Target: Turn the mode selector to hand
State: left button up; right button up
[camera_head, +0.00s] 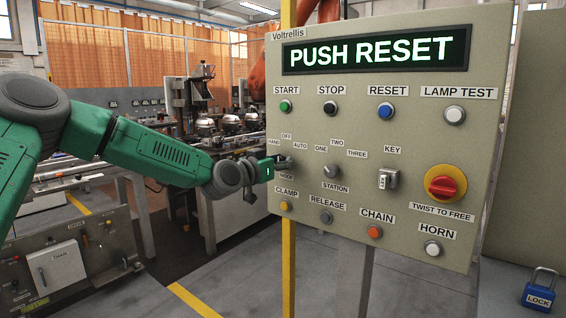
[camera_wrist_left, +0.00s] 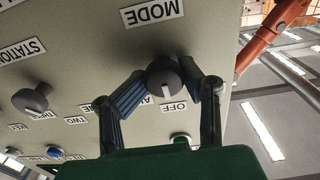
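The mode selector is a dark round knob (camera_wrist_left: 165,78) in the left wrist view, between the MODE label (camera_wrist_left: 152,13) and the OFF label (camera_wrist_left: 173,106). Its pale pointer mark faces OFF. My left gripper (camera_wrist_left: 167,82) has a finger on each side of the knob, and the pads appear to touch it. In the head view my left gripper (camera_head: 283,164) is at the panel's left edge, below the HAND (camera_head: 274,142), OFF and AUTO labels, and largely hides the knob. My right gripper is in neither view.
The grey panel (camera_head: 400,75) reads PUSH RESET. The station selector (camera_head: 331,171), key switch (camera_head: 387,179) and yellow clamp button (camera_head: 285,206) are near the mode selector. A red emergency stop (camera_head: 443,187) sits at right. A blue padlock (camera_head: 540,292) lies at lower right.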

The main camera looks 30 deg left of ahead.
pick_arm(q)
jog(key=shift+a+f, duration=0.3)
jog(key=shift+a, duration=0.5)
grip_shut()
jog(key=shift+s+d+r, duration=0.1)
jog(key=shift+d+r, duration=0.05)
jog(key=shift+d, duration=0.5)
jog(key=shift+a+n, duration=0.3)
jog(key=shift+n, duration=0.4)
jog(key=shift+a+n, duration=0.1)
jog(key=shift+n, duration=0.3)
jog(key=shift+d+n+b, duration=0.2)
jog(key=shift+n+b, duration=0.2)
jog(key=shift+n, duration=0.8)
jog(key=shift+a+f+n+b, duration=0.1)
jog(key=shift+f+n+b, duration=0.2)
jog(key=shift+n, duration=0.8)
jog(key=shift+n+b, duration=0.3)
jog(key=shift+n, duration=0.7)
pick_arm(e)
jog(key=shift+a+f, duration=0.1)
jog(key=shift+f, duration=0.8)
